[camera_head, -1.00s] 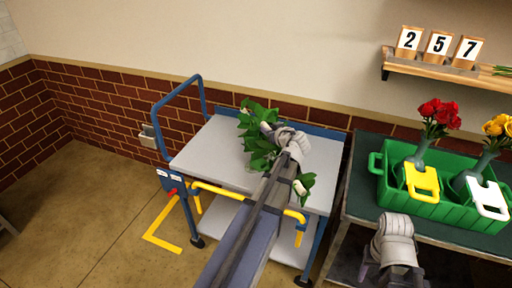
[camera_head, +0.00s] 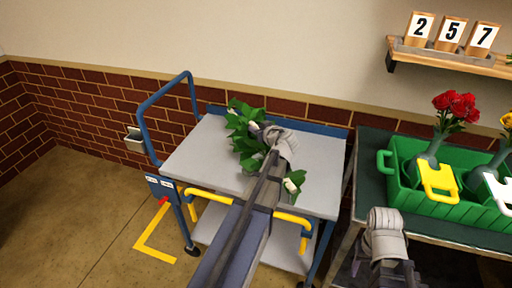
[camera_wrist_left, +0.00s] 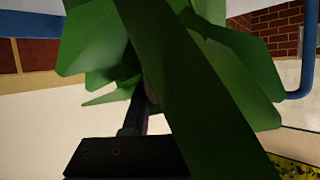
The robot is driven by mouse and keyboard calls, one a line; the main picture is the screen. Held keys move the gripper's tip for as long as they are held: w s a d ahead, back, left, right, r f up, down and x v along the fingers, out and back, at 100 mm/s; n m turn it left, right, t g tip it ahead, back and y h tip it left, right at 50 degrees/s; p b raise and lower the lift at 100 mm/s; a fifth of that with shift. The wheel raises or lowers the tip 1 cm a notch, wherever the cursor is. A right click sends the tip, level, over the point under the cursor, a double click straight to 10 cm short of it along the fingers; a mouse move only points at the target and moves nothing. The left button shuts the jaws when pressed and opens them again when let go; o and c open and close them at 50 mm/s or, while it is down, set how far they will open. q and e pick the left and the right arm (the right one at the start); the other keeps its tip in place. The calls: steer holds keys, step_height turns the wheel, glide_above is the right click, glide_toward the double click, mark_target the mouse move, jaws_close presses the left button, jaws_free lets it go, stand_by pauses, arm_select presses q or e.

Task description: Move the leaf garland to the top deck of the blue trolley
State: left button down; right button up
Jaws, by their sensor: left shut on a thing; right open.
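The leaf garland (camera_head: 243,137), green leaves with small white flowers, is over the top deck (camera_head: 202,150) of the blue trolley. I cannot tell whether it rests on the deck or hangs just above it. My left gripper (camera_head: 262,132) is shut on the garland near its middle; my wrist and forearm hide part of it. In the left wrist view large green leaves (camera_wrist_left: 230,65) fill the middle and cover most of the jaw. My right gripper (camera_head: 385,272), low at the right, is open and apart from the garland; its fingertips are hard to see.
A green crate (camera_head: 436,202) with red roses (camera_head: 455,104) in a vase and a yellow tag (camera_head: 438,180) stands on the dark table at right. A wall shelf (camera_head: 450,58) carries number blocks. The trolley's blue handle (camera_head: 147,125) rises at its left. The deck's left part is clear.

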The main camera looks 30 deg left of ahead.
arm_select(q)
steer(key=shift+f+b, duration=2.1)
steer(key=shift+f, duration=0.55)
steer(key=shift+r, duration=0.15)
arm_select(e)
step_height(320, 180, down, 5)
arm_select(q)
steer(key=c, duration=0.7)
jaws_free()
steer(key=p+v, duration=0.4)
steer(key=v, duration=0.8)
steer(key=shift+r+p, duration=0.1)
steer(key=shift+p, duration=0.3)
arm_select(e)
step_height(320, 180, up, 5)
steer(key=shift+f, duration=0.2)
